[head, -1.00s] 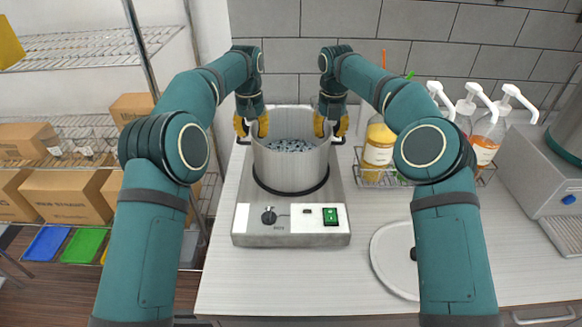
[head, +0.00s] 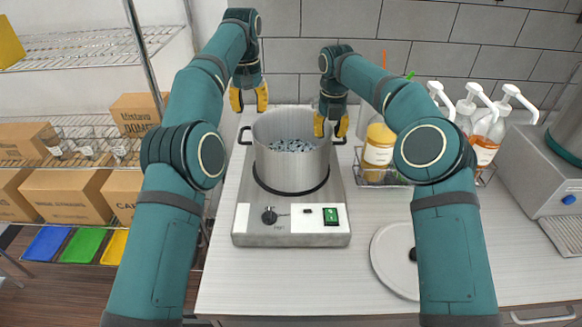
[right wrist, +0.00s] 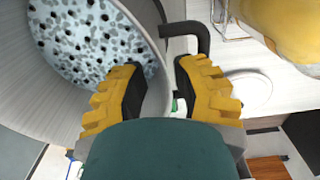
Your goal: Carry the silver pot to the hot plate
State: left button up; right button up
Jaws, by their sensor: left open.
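The silver pot (head: 290,165) stands upright on the hot plate (head: 290,225), with speckled dark bits in pale liquid inside. Its black left handle (head: 244,135) is free. My left gripper (head: 249,97) is open and empty, above the pot's left side and clear of the handle. My right gripper (head: 331,125) is at the pot's right rim. In the right wrist view, its yellow fingers (right wrist: 160,95) are apart, with the pot wall (right wrist: 155,45) between them. The black right handle (right wrist: 193,35) shows beyond the fingers, and I see no grip on it.
A wire rack (head: 375,175) with a yellow bottle (head: 379,150) stands close right of the pot. A round white lid (head: 394,262) lies on the counter at the front right. A wire shelf with boxes (head: 68,196) is at the left.

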notch_tip(320, 180, up, 8)
jog(key=shift+f, duration=0.25)
dwell(0.7)
